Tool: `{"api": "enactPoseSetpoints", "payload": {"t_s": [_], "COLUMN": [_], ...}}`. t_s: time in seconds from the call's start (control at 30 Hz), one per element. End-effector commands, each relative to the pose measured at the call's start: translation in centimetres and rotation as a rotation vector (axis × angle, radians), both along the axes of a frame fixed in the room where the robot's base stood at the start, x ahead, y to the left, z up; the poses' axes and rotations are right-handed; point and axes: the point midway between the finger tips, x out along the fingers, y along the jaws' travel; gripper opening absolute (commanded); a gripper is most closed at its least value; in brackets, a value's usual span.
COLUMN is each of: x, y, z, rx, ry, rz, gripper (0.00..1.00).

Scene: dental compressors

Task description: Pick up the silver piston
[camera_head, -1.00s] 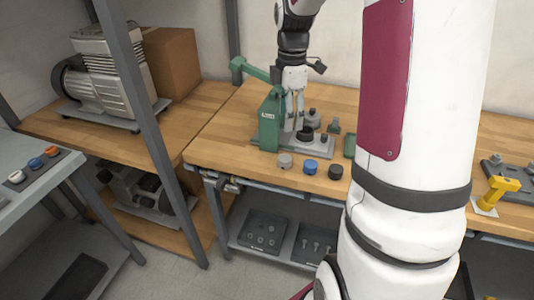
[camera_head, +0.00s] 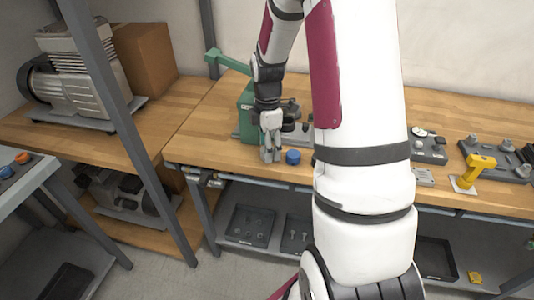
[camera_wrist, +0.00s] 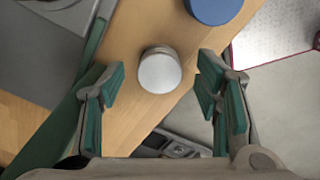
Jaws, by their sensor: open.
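The silver piston (camera_wrist: 159,71) stands on the wooden bench top in the wrist view, a round, pale metal top seen from above. My gripper (camera_wrist: 162,88) is open, with its green-padded fingers to the left and right of the piston and no visible contact. In the head view my gripper (camera_head: 270,154) points down near the front edge of the bench and hides the piston. The blue piston (camera_head: 293,157) stands just to its right; it also shows at the top of the wrist view (camera_wrist: 213,8).
The green press (camera_head: 246,112) stands behind my gripper on the wooden bench (camera_head: 212,131). A yellow tool (camera_head: 477,170) and grey trays (camera_head: 497,159) are at the right. The bench's front edge lies close to the piston.

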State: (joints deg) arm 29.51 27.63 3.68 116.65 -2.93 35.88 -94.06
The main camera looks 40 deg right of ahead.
Motion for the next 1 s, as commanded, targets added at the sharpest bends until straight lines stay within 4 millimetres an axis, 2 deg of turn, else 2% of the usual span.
{"api": "enactPoseSetpoints", "payload": {"t_s": [0.1, 0.37, 0.6, 1.0], "x": [0.00, 0.02, 0.01, 0.04], "y": [0.01, -0.02, -0.02, -0.03], "z": [-1.07, -1.24, -1.22, -0.88], "rx": [0.000, -0.001, 0.000, -0.001], "ry": [0.001, -0.002, -0.001, -0.002], "rz": [0.000, 0.000, 0.000, 0.000], "gripper": [0.58, 0.58, 0.06, 0.05]}}
